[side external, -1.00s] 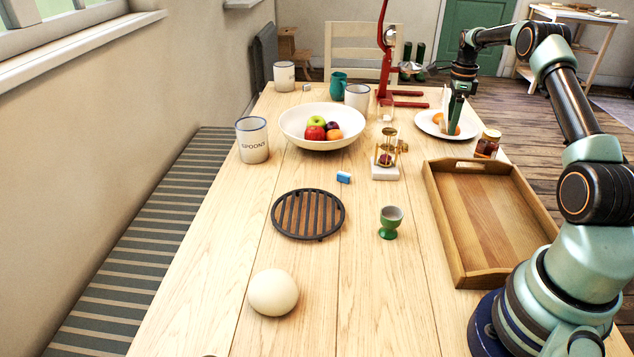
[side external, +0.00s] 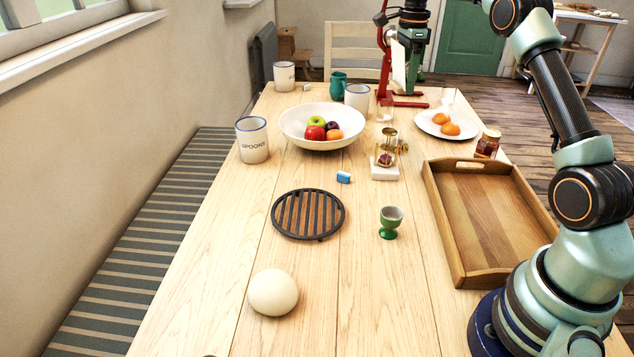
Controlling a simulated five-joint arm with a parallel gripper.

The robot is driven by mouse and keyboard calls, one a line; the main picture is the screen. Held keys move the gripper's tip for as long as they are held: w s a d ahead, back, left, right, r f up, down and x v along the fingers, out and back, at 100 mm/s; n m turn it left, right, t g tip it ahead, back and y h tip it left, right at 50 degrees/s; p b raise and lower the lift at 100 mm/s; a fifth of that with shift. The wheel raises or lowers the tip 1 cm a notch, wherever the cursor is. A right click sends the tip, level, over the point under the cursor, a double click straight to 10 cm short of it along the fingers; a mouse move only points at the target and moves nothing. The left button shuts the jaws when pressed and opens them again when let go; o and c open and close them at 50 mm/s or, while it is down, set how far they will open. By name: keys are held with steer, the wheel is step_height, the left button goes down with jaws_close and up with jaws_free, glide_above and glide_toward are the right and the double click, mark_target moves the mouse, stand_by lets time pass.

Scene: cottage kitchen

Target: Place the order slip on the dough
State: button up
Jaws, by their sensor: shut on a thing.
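The dough (side external: 273,292) is a pale round ball on the near part of the table. My gripper (side external: 411,82) is high over the far right of the table, pointing down. It is shut on a thin white upright sheet, the order slip (side external: 398,66), which shows at its left side. The slip is clear of the table and far from the dough. My fingers partly hide the slip, and the exact grip is hard to see.
A red stand (side external: 384,70) rises close by my gripper. A fruit bowl (side external: 290,128), an hourglass (side external: 386,152), a round trivet (side external: 308,214), a green egg cup (side external: 390,222) and a wooden tray (side external: 438,218) stand on the table. The table around the dough is clear.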

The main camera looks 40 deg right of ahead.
steer(key=w+a+r+n, duration=0.1)
steer(key=a+n, duration=0.1)
steer(key=a, duration=0.5)
steer(key=w+a+r+n, duration=0.1)
steer(key=w+a+n, duration=0.1)
steer(key=a, duration=0.4)
steer(key=r+n, duration=0.1)
steer(key=n, duration=1)
glide_above(273, 272)
step_height(273, 272, down, 19)
steer(key=shift+f, duration=0.15)
steer(key=o, duration=1.3)
